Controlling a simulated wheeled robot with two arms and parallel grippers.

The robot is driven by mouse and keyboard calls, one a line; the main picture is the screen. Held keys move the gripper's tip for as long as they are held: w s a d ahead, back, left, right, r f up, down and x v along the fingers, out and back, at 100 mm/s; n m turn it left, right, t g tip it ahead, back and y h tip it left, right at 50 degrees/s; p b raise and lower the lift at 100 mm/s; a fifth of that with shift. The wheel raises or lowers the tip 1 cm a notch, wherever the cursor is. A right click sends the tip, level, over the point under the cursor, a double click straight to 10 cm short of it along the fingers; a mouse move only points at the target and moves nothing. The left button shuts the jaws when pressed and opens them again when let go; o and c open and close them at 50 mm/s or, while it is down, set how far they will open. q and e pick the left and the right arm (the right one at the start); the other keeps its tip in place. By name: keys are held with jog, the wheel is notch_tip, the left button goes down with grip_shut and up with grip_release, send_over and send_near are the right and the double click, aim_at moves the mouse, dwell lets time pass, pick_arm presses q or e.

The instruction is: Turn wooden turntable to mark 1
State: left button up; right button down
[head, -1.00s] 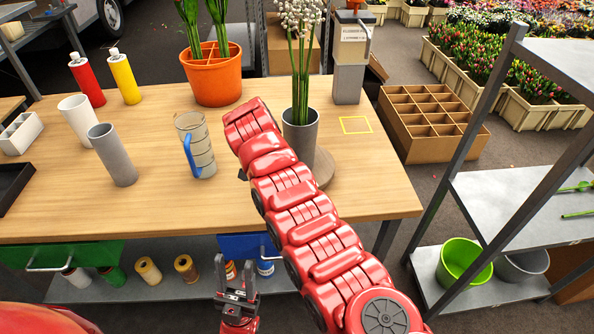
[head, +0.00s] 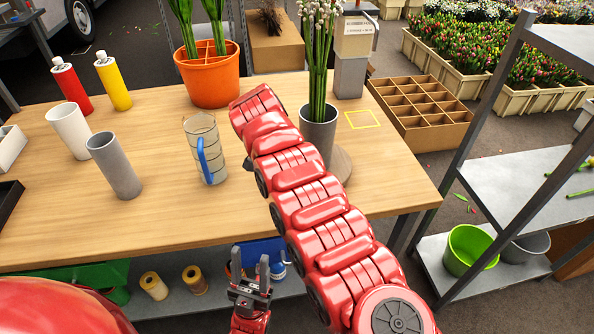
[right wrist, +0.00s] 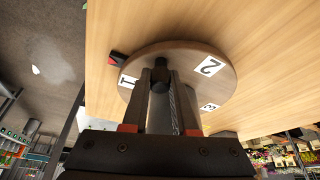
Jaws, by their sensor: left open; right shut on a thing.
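The wooden turntable (head: 341,166) is a round disc on the table, partly hidden by my right arm in the head view. The right wrist view shows its disc (right wrist: 225,86) with white labels 1 (right wrist: 128,82), 2 (right wrist: 208,66) and one partly hidden. A red pointer (right wrist: 117,60) is at its left edge, close to label 1. My right gripper (right wrist: 166,82) is over the disc, closed around what looks like its dark knob (right wrist: 160,66); the fingers hide the contact. My left gripper (head: 250,275) is open and empty, in front of the table.
A grey vase of white flowers (head: 318,130) stands at the turntable; its base is partly hidden. A glass jug with blue handle (head: 205,150), grey cup (head: 114,168) and orange pot (head: 210,80) stand left. A yellow square (head: 362,120) marks clear table. A metal shelf (head: 510,185) stands right.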

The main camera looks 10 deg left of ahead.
jog(key=shift+a, duration=0.1)
jog(key=c, duration=0.7)
grip_release()
jog(key=shift+r, duration=0.15)
jog(key=v, duration=0.4)
jog(key=shift+a+r+p, duration=0.1)
jog(key=shift+r+p, duration=0.25)
jog(key=p+v, duration=0.8)
jog(key=v, duration=0.4)
jog(key=shift+s+a+r, duration=0.1)
jog(key=shift+s+r, duration=0.05)
jog(key=shift+s, duration=0.05)
